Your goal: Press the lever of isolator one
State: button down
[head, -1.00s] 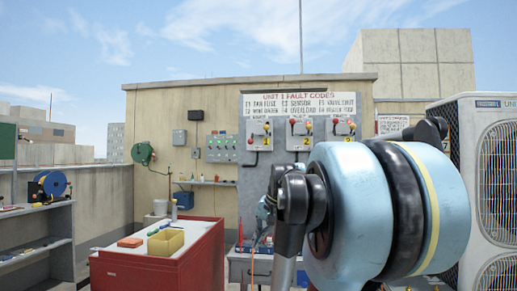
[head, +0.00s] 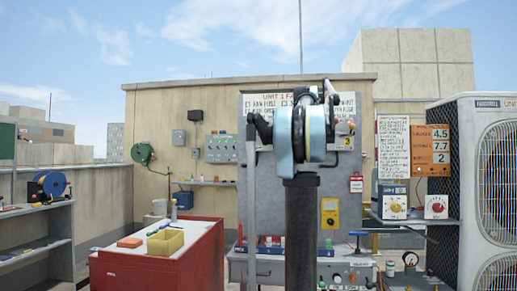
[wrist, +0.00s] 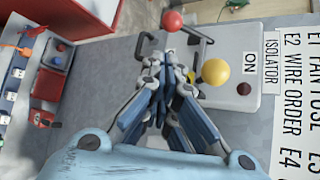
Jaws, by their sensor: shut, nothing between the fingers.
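An isolator box (wrist: 240,95), grey with "ON" and "ISOLATOR" lettering, fills the middle right of the wrist view. No number on it is visible there. It has a red ball knob (wrist: 173,22), a yellow ball knob (wrist: 215,72) and a small dark red button (wrist: 244,89). Which knob is the lever's end is unclear, as my gripper (wrist: 172,58) covers part of the front. My gripper is shut and empty, its fingertips between the two knobs in the picture; contact cannot be told. In the head view, my arm hides isolator one, while isolator three (head: 345,140) shows at the right.
A tool shelf (head: 268,248) is below the panel. A yellow meter (head: 330,213) hangs right of my arm. A condenser (head: 490,180) stands at the far right.

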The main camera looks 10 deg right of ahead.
jog(key=shift+w+d+r, duration=0.2)
jog(key=shift+r, duration=0.05)
jog(key=x, duration=1)
dwell(0.4)
jog(key=shift+s+a+r, duration=0.15)
jog(key=shift+s+r, duration=0.3)
jog(key=shift+r, duration=0.2)
jog(key=shift+s+a+r, duration=0.15)
jog(key=shift+s+r, duration=0.3)
jog(key=shift+r, duration=0.2)
jog(key=shift+s+d, duration=0.1)
jog(key=v, duration=1.1)
jog(key=shift+s+d, duration=0.2)
